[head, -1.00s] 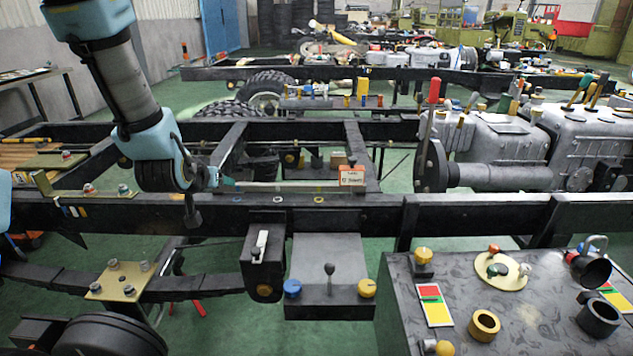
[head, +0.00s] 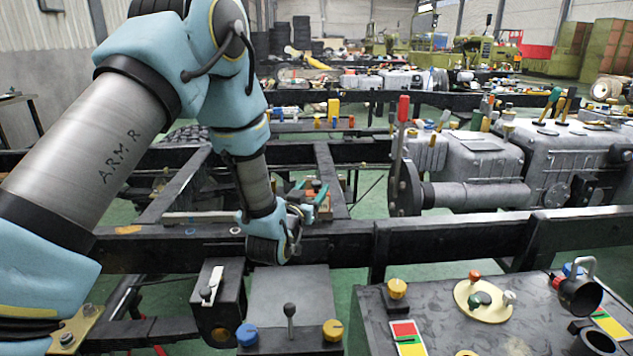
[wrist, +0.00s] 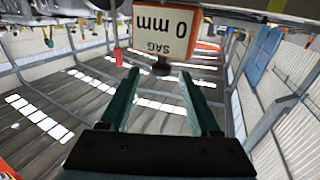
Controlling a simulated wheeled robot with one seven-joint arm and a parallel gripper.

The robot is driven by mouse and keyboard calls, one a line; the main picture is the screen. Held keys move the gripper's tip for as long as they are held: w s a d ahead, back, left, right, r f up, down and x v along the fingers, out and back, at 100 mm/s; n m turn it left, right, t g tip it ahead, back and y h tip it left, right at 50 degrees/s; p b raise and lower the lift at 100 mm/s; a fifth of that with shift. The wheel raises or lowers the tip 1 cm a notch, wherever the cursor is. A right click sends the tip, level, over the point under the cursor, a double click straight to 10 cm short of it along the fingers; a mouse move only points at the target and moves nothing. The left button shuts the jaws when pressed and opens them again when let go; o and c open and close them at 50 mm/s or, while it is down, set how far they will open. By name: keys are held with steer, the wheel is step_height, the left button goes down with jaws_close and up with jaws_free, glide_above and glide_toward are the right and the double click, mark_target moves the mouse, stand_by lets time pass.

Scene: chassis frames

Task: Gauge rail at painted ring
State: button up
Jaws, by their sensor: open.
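The front chassis rail (head: 340,240) runs across the head view. On its top I see an orange painted ring (head: 128,229), a blue ring (head: 190,231) and a pale ring (head: 235,230). A gauge (wrist: 165,32) with an orange-edged white face reads "SAG 0 mm", upside down, in the wrist view.
A pale bar (head: 190,217) lies behind the rail, partly hidden by my arm. A dark bench (head: 450,320) with knobs and cups stands at front right. A grey engine (head: 480,160) and a red-handled lever (head: 403,110) stand behind the rail at right.

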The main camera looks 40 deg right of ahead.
mark_target(315, 186)
steer(key=shift+x, duration=1.85)
steer(key=shift+w, duration=0.1)
steer(key=shift+c, duration=0.4)
jaws_close()
